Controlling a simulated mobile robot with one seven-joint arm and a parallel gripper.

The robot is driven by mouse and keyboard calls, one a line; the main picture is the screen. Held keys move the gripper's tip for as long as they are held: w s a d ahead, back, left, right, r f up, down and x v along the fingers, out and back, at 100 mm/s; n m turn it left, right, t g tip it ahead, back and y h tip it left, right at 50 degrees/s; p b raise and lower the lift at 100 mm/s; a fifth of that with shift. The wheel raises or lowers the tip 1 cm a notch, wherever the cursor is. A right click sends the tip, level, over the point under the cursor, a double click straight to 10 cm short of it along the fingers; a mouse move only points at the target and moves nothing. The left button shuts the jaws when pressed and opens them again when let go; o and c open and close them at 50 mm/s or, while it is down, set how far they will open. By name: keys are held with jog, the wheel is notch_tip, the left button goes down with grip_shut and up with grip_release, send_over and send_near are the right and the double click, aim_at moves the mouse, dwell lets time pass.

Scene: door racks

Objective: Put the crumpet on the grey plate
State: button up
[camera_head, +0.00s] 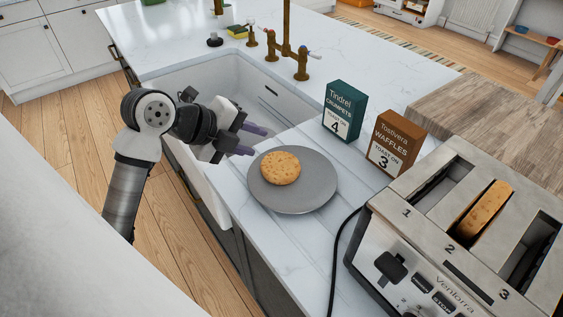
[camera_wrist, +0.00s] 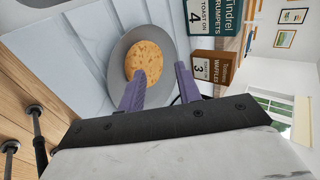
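A round golden-brown crumpet (camera_head: 280,168) lies flat on the grey plate (camera_head: 305,196), toward the plate's far left part. The plate sits on the white counter between the sink and the toaster. In the wrist view the crumpet (camera_wrist: 148,60) and plate (camera_wrist: 124,48) show beyond the fingers. My gripper (camera_head: 249,141) is left of the plate, raised and apart from the crumpet. Its two purple fingers are spread with nothing between them; the wrist view shows the same gap (camera_wrist: 160,88).
A toaster (camera_head: 399,246) stands at the right with a browned slice (camera_head: 483,212) in its middle slot. A green crumpets box (camera_head: 344,112) and a brown waffles box (camera_head: 394,143) stand behind the plate. The sink (camera_head: 217,95) and brass tap (camera_head: 287,40) lie beyond my gripper.

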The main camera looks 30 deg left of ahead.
jog(key=shift+s+a+r, duration=0.15)
jog(key=shift+s+r, duration=0.25)
jog(key=shift+s, duration=0.1)
notch_tip(320, 180, up, 8)
jog(key=s+p, duration=0.2)
jog(key=p, duration=0.1)
jog(key=shift+a, duration=0.45)
jog(key=shift+s, duration=0.15)
